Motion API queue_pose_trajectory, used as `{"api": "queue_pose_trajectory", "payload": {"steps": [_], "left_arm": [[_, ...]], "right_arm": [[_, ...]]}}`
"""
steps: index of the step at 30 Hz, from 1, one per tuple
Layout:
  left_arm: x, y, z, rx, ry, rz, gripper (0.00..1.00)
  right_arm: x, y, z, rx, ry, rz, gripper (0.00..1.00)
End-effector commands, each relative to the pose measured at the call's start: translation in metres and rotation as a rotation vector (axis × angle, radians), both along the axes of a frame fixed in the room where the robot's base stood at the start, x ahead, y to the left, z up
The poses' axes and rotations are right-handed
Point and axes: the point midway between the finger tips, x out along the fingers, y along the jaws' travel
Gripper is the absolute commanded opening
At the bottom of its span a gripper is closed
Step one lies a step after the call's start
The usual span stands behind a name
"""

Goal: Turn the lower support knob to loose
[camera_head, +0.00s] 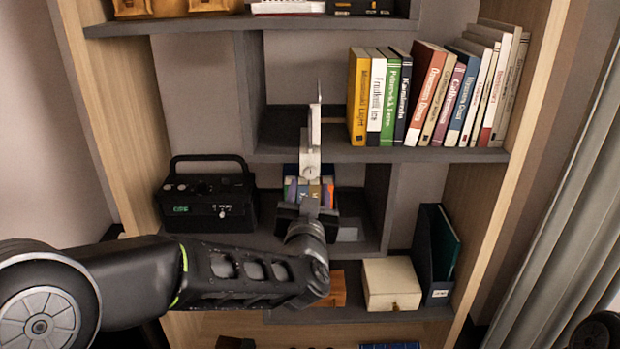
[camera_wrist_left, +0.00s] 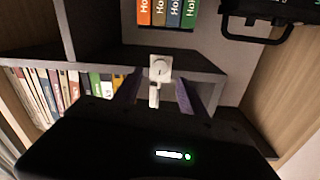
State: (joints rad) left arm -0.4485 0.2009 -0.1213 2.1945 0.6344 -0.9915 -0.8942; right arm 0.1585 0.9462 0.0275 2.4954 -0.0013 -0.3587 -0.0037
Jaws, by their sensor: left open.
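A slim pale grey metal support (camera_head: 313,130) stands upright in front of the bookcase, with a small round knob (camera_head: 308,171) on its lower part. In the left wrist view, a white block with a round knob face (camera_wrist_left: 160,68) and a short pale stem below shows between the fingers. My left gripper (camera_head: 308,207) is just below the knob in the head view, jaws apart. In the wrist view, its dark fingers (camera_wrist_left: 158,88) lie on either side of the stem. I cannot tell whether they touch it. The support's lower end is hidden by my gripper and wrist.
A wooden bookcase with grey shelves (camera_head: 270,156) fills the background. A row of books (camera_head: 432,95) stands at upper right, a black radio (camera_head: 207,200) at left, and a cream box (camera_head: 391,284) and dark file holder (camera_head: 432,255) at lower right. A grey curtain (camera_head: 570,190) hangs at right.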

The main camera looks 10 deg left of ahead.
Motion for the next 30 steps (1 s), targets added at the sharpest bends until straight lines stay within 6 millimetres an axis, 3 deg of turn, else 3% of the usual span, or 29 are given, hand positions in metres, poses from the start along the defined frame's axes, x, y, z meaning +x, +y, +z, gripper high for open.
{"api": "queue_pose_trajectory", "payload": {"steps": [9,21,30], "left_arm": [[0.047,0.010,0.000,0.000,0.000,0.002,0.48],[0.056,0.012,0.000,-0.001,0.001,0.000,0.48],[0.056,0.012,0.000,0.000,0.001,0.000,0.24]], "right_arm": [[0.000,0.000,-0.001,0.000,0.000,0.000,0.00],[0.000,0.000,-0.001,0.000,0.000,0.000,0.00],[0.000,0.000,-0.001,0.000,0.000,0.000,0.00]]}}
